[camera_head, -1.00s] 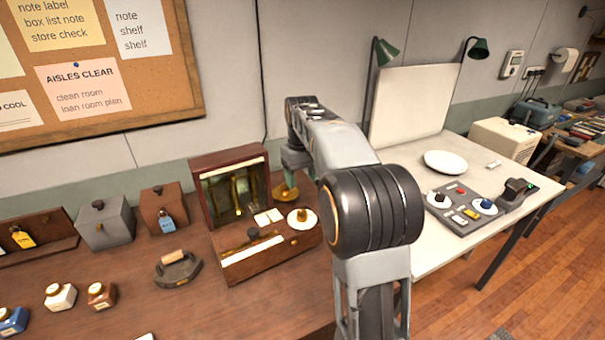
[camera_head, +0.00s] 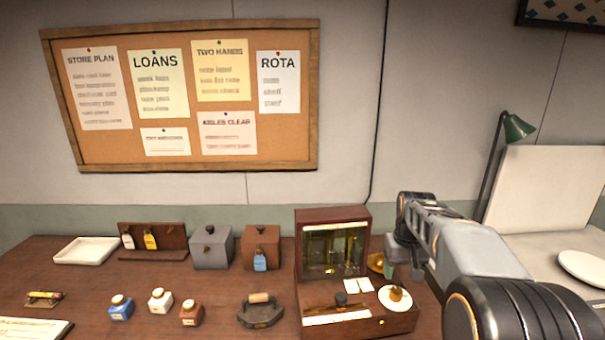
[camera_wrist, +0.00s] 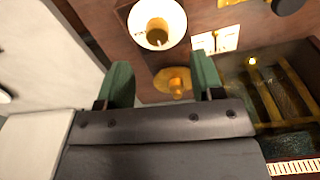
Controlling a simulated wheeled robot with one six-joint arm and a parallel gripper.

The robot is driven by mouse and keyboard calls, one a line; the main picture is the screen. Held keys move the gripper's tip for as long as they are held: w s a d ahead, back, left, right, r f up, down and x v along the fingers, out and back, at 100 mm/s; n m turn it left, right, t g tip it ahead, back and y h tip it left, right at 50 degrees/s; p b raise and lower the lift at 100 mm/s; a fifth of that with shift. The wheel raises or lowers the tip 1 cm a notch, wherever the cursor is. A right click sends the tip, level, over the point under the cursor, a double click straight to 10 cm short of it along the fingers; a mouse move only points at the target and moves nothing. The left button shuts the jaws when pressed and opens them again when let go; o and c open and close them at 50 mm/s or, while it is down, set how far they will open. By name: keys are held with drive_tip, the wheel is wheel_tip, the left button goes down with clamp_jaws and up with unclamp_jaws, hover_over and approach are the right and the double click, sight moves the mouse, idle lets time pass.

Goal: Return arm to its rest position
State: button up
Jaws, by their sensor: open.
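My arm reaches in from the lower right of the head view, over the right end of the wooden table. My gripper (camera_head: 390,272) hangs beside the right side of a wooden case with a glass front (camera_head: 335,247). In the wrist view my gripper (camera_wrist: 160,85) has its two green fingers spread apart. Nothing is held between them. A brass disc-shaped piece (camera_wrist: 174,82) shows beyond and between the fingertips, apart from them. A white dish with a brass piece in it (camera_wrist: 157,22) lies further up in that view.
A clothes iron (camera_head: 261,312), small ink bottles (camera_head: 160,300), a grey box (camera_head: 211,248), a brown box (camera_head: 261,245) and a white tray (camera_head: 85,251) stand on the table (camera_head: 215,290). A white table with a plate (camera_head: 582,268) and a green lamp (camera_head: 517,127) are at the right.

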drive_tip(key=s+a+f+t, duration=0.1)
drive_tip(key=s+a, duration=0.3)
drive_tip(key=s, duration=0.5)
drive_tip(key=s+a+f+t, duration=0.2)
drive_tip(key=s+a, duration=0.3)
drive_tip(key=s, duration=0.5)
drive_tip(key=shift+a+n, duration=0.15)
drive_tip(key=shift+n, duration=0.15)
